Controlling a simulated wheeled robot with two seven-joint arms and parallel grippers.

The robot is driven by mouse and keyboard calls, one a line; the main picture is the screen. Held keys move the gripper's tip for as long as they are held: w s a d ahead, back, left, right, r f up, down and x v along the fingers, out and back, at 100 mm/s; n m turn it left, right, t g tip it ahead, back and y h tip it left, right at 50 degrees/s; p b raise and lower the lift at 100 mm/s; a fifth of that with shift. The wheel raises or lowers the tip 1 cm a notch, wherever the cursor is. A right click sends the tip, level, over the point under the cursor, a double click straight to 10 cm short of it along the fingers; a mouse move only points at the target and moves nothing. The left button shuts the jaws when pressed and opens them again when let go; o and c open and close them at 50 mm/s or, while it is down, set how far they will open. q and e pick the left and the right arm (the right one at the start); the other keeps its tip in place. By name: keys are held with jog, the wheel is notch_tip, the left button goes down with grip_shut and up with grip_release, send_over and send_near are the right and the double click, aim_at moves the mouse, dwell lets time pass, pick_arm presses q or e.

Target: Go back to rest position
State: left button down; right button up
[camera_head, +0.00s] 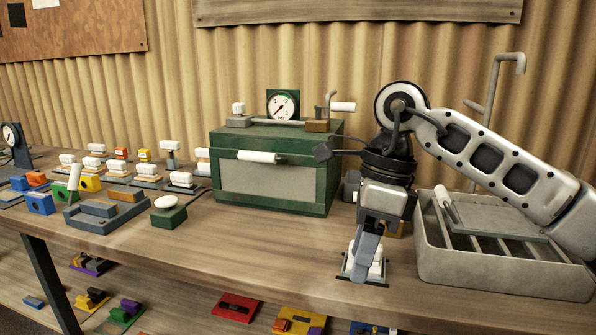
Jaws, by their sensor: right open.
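My right arm (500,165) comes in from the right, bent at the elbow, with its wrist hanging down over the wooden table (290,245). My right gripper (366,256) points straight down at a small white piece on a dark base plate (378,271). The gripper is open and its fingers overlap the white piece in the picture. I cannot tell whether they touch it. My left gripper is not in view.
A grey slotted tray (500,279) stands close on the right, under my forearm. A green box (276,185) with a gauge (283,106) above it stands behind left. Several switches and coloured blocks (40,203) fill the left. A bent pipe (493,100) rises behind the tray.

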jog(key=s+a+r+m+g+y+p, duration=0.1)
jog(key=s+a+m+g+y, duration=0.1)
jog(key=s+a+m+y, duration=0.5)
jog(key=s+a+m+g+y, duration=0.1)
jog(key=s+a+m+y, duration=0.1)
jog(key=a+y, duration=0.8)
jog(key=w+d+f+m+t+h, duration=0.35)
jog(key=d+f+m+t, duration=0.2)
jog(key=m+t, duration=0.75)
jog(key=w+d+f+m+t+h, duration=0.4)
jog(key=d+m+t, duration=0.4)
jog(key=m, duration=0.8)
jog(key=s+d+f+m+g+h, duration=0.3)
jog(key=s+f, duration=0.4)
jog(key=f, duration=0.3)
jog(key=s+d+f+m+g+h+p, duration=0.1)
jog(key=s+d+f+m+g+h, duration=0.2)
jog(key=f, duration=0.8)
jog(key=s+d+m+h, duration=0.2)
jog(key=s+m, duration=0.2)
jog(key=m, duration=0.1)
jog(key=shift+s+d+f+m, duration=0.2)
jog(key=shift+s+d+m, duration=0.1)
jog(key=shift+s, duration=0.05)
